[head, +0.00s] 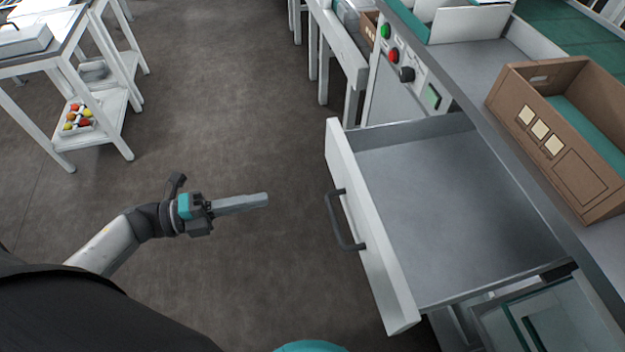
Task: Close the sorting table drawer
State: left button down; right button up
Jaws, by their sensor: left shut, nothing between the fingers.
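The sorting table drawer (440,205) is pulled out to the left from under the sorting table (480,110). Its grey inside looks empty. Its white front panel (375,235) carries a dark bar handle (340,220). My left gripper (266,200) is shut and empty, pointing right toward the handle. It is apart from the handle, with a gap of floor showing between them. My right gripper is not in view.
A cardboard box (545,130) stands on the table top. A panel with green, red and black controls (405,70) is above the drawer's far end. A white trolley (95,90) stands at the upper left. Floor (225,90) between is clear.

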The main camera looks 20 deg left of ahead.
aim_at(342, 182)
pick_arm(q)
jog(key=b+x, duration=0.1)
jog(key=x, duration=1.2)
jog(key=shift+w+d, duration=0.25)
jog(key=shift+d, duration=0.05)
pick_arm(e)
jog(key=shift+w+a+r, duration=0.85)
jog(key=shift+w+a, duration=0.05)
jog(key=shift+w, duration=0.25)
pick_arm(q)
jog(key=shift+d, duration=0.1)
jog(key=shift+w+d, duration=0.15)
jog(key=shift+w, duration=0.05)
jog(key=x, duration=1.3)
jog(key=shift+b, duration=0.35)
jog(key=b+x, duration=0.1)
jog(key=x, duration=0.5)
jog(key=b+x, duration=0.2)
jog(key=x, duration=0.6)
jog(key=shift+f+b, duration=0.1)
jog(key=shift+b, duration=0.25)
jog(key=shift+w+d, duration=0.4)
jog(key=shift+d, duration=0.05)
jog(key=shift+d+r, duration=0.1)
jog(key=shift+r, duration=0.1)
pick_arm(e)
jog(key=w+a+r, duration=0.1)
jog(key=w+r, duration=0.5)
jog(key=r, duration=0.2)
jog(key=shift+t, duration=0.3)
